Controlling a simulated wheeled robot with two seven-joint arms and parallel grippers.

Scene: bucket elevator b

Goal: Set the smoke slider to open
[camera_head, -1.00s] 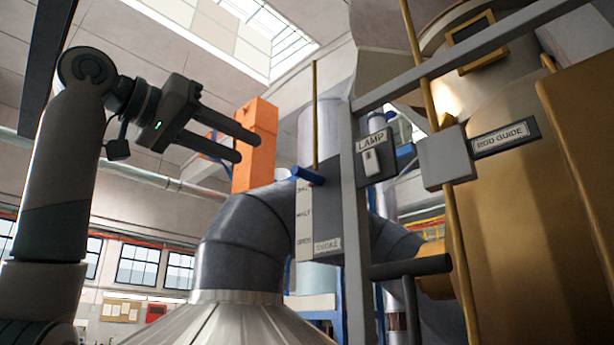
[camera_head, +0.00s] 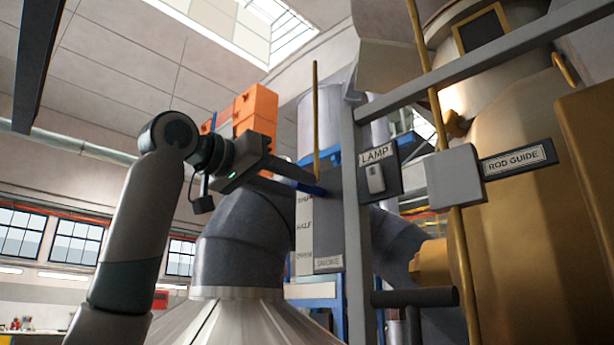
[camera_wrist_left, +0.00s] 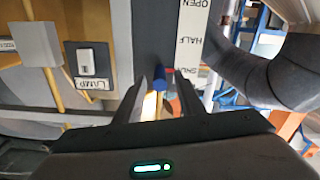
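The smoke slider panel (camera_head: 328,235) is a grey plate with a white strip reading SHUT, HALF and OPEN from top to bottom, and a SMOKE label. Its blue knob (camera_head: 318,190) is at the SHUT end, mostly hidden by my fingers. In the left wrist view, which shows the panel upside down, the blue knob (camera_wrist_left: 163,78) appears between the fingertips near SHUT. My left gripper (camera_head: 308,186) is open, with a gap visible on both sides of the knob (camera_wrist_left: 163,90). My right gripper is not in view.
A lamp switch (camera_head: 376,178) and a rod guide block (camera_head: 455,176) with a brass rod are right of the panel. A grey post (camera_head: 354,240) stands beside it. A dark horizontal bar (camera_head: 415,297) juts out below. A large grey duct (camera_head: 240,240) and orange boxes (camera_head: 255,108) are behind.

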